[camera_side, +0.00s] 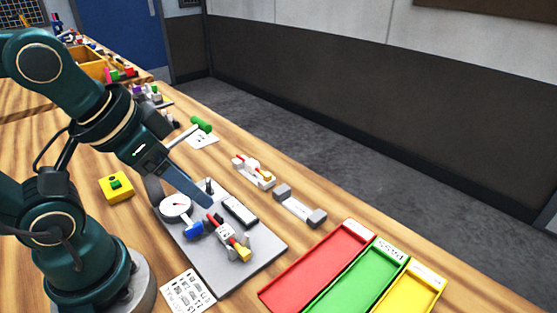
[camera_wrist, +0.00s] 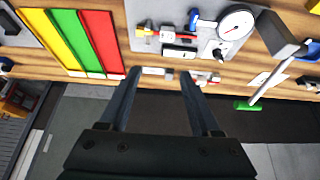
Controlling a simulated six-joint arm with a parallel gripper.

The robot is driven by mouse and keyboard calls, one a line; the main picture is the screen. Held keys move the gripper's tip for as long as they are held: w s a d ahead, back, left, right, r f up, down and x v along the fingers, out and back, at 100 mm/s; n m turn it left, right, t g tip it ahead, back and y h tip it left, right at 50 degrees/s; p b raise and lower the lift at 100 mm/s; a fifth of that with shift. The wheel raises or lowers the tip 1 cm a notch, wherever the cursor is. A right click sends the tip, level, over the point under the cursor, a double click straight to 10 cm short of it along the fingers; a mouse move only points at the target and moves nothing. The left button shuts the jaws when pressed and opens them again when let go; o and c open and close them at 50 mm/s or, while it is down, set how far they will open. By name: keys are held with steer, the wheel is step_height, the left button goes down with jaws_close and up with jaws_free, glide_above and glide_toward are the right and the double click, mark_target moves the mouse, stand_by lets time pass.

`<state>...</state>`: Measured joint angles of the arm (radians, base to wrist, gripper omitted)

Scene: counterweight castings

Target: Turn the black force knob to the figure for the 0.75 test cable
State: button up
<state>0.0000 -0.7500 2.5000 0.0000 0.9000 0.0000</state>
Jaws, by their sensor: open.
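My gripper (camera_side: 185,205) is open and empty above the plate in the side view. In the wrist view its fingertips (camera_wrist: 160,73) are apart, left of the knob. A printed card (camera_side: 188,291) lies by the plate, its figures unreadable.
Red (camera_side: 320,267), green (camera_side: 357,278) and yellow (camera_side: 412,293) trays stand at the right. A grey double-ended piece (camera_side: 300,206) and a small fixture (camera_side: 254,171) lie beyond the plate. A green-handled tool (camera_side: 201,125) and a yellow box (camera_side: 116,187) with a green button are nearby.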

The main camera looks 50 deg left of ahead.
steer(key=shift+m, duration=0.3)
steer(key=m+g, duration=0.5)
steer(key=m, duration=0.1)
glide_above(210, 183)
steer(key=f, duration=0.7)
steer(key=shift+w+d+f, duration=0.15)
steer(key=shift+w+f, duration=0.1)
steer(key=shift+f, duration=0.15)
steer(key=shift+s+a+f+n+g, duration=0.2)
steer(key=shift+s+f+n+g, duration=0.1)
steer(key=shift+f, duration=0.25)
steer(key=shift+w+f, duration=0.1)
steer(key=shift+f, duration=2.15)
